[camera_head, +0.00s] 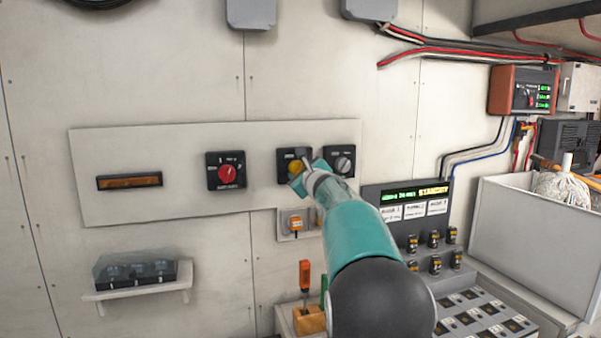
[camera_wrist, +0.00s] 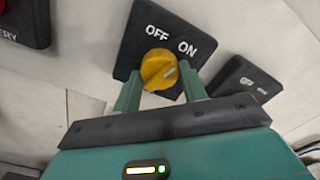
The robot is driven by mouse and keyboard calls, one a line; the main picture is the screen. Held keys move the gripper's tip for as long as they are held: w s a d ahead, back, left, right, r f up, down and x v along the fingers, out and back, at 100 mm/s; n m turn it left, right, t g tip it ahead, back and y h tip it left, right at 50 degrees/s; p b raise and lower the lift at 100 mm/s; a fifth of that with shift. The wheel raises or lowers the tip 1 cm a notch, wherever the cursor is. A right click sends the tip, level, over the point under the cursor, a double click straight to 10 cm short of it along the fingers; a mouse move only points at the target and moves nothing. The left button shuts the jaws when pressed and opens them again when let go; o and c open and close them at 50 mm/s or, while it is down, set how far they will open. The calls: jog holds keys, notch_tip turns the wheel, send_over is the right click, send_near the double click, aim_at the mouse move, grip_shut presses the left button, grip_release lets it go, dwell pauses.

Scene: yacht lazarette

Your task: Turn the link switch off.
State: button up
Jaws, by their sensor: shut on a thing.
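A black switch plate (camera_wrist: 190,30) lettered OFF and ON carries a yellow knob (camera_wrist: 157,66). In the head view the yellow knob (camera_head: 294,166) sits on the middle of three switch plates on a pale wall panel. My gripper (camera_wrist: 160,78) is shut on the yellow knob, one finger on each side.
A red knob (camera_head: 227,173) is on the plate to the left, and a grey knob (camera_head: 343,165) on the plate close to the right. A small socket box (camera_head: 285,227) is just below. A control console (camera_head: 390,200) and a white bin (camera_head: 510,220) stand at right.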

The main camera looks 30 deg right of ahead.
jog(key=n, duration=1)
jog(key=shift+r, duration=0.1)
dwell(0.6)
jog(key=o, duration=1)
jog(key=shift+s, duration=0.1)
jog(key=v, duration=1.3)
jog(key=shift+s, duration=0.3)
jog(key=shift+a, duration=0.15)
